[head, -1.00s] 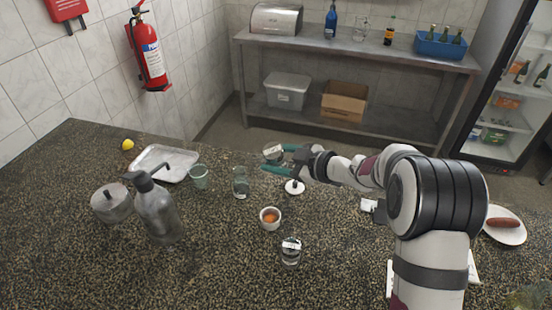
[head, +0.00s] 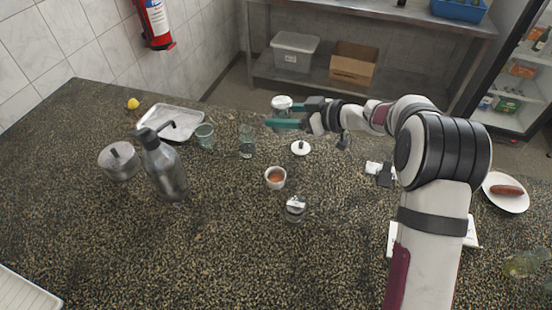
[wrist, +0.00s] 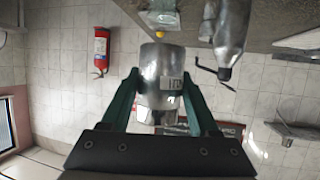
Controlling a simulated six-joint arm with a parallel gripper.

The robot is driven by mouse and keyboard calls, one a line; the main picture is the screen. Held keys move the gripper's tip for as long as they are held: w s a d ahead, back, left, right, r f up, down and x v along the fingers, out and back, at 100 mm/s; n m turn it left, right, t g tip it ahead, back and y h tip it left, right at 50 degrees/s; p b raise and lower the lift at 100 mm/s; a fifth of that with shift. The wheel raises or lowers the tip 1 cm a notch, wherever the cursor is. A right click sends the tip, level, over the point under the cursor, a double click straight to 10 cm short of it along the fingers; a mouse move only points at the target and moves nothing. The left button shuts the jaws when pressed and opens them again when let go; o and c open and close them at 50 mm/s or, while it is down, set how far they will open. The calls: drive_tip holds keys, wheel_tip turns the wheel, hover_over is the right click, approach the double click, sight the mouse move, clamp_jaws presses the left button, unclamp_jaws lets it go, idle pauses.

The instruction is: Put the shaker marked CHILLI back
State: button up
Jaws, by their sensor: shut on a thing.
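My gripper (head: 287,114) is shut on a silvery, round shaker (head: 282,101), held above the far part of the counter. In the wrist view the shaker (wrist: 160,70) sits between the two green fingers, with a pale label partly showing; I cannot read its word for sure. A second shaker (head: 295,210) with a white label on top stands on the counter nearer the camera; its label is too small to read. A small white disc with a dark centre (head: 300,148) lies on the counter below and a little right of my gripper.
An orange-filled cup (head: 275,178), glasses (head: 246,142) (head: 204,136), a metal tray (head: 170,121), a spouted bottle (head: 164,170) and a lidded pot (head: 119,160) stand on the counter. A plate with a sausage (head: 505,192) is at the right. The near middle is clear.

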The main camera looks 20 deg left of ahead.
drive_tip(key=s+a+f+m+t+h, duration=0.1)
drive_tip(key=s+a+f+m+t, duration=0.2)
drive_tip(key=s+a, duration=0.5)
drive_tip(key=s+d+f+m+t+h, duration=0.3)
drive_tip(key=s+d+f, duration=0.4)
drive_tip(key=s, duration=0.1)
drive_tip(key=f, duration=0.9)
drive_tip(key=shift+w+f, duration=0.15)
drive_tip(key=shift+w, duration=0.05)
drive_tip(key=shift+f, duration=0.15)
drive_tip(key=o, duration=1.1)
drive_tip(key=shift+a, duration=0.1)
drive_tip(key=shift+v, duration=2.85)
